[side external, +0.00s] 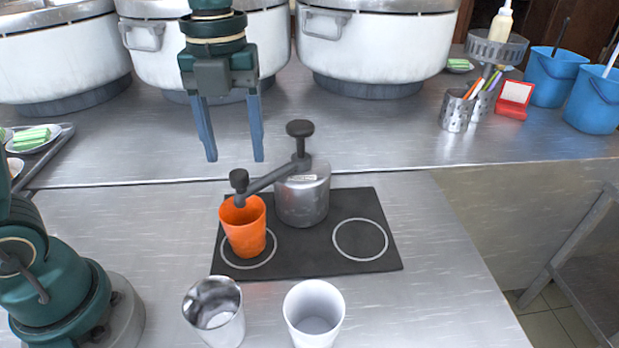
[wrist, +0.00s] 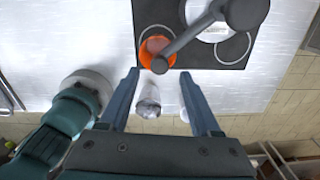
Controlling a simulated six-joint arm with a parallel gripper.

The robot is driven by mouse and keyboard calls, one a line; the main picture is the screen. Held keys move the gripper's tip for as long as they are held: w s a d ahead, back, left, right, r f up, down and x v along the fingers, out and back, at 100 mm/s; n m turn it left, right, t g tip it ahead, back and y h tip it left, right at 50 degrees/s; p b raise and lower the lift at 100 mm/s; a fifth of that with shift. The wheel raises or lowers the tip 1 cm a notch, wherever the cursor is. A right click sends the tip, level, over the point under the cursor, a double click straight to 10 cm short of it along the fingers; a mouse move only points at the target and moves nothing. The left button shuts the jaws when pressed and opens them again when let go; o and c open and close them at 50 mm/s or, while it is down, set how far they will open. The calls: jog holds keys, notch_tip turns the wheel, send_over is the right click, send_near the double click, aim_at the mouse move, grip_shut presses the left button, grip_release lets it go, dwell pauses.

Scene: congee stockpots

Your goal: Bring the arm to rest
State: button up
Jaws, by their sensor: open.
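My gripper (side external: 236,158) hangs with its fingers pointing down, above the steel counter and behind the black mat in the side view. Its two blue fingers are apart with nothing between them. It also shows in the wrist view (wrist: 160,76), open. No object touches the fingers in the side view. Under it and nearer the camera, an orange cup (side external: 243,228) stands on the left white ring of the black mat (side external: 308,262). A grey pump dispenser (side external: 302,197) stands on the mat, its spout over the orange cup.
A steel cup (side external: 214,312) and a white cup (side external: 314,316) stand in front of the mat. Large white stockpots (side external: 378,55) line the back. Utensil holders (side external: 458,110), a red box (side external: 514,98) and blue buckets (side external: 553,76) stand at the right rear. Plates (side external: 33,139) lie at left.

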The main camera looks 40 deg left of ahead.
jog(key=shift+r, duration=0.8)
jog(key=shift+r, duration=0.1)
jog(key=s+f+n+t, duration=0.2)
jog(key=s+n, duration=0.3)
jog(key=n, duration=0.9)
jog(key=s+a+f+n+t, duration=0.1)
jog(key=s+n, duration=0.4)
jog(key=n, duration=0.9)
jog(key=f+t, duration=0.1)
jog(key=t, duration=0.1)
jog(key=shift+a+t, duration=0.15)
jog(key=shift+t, duration=0.15)
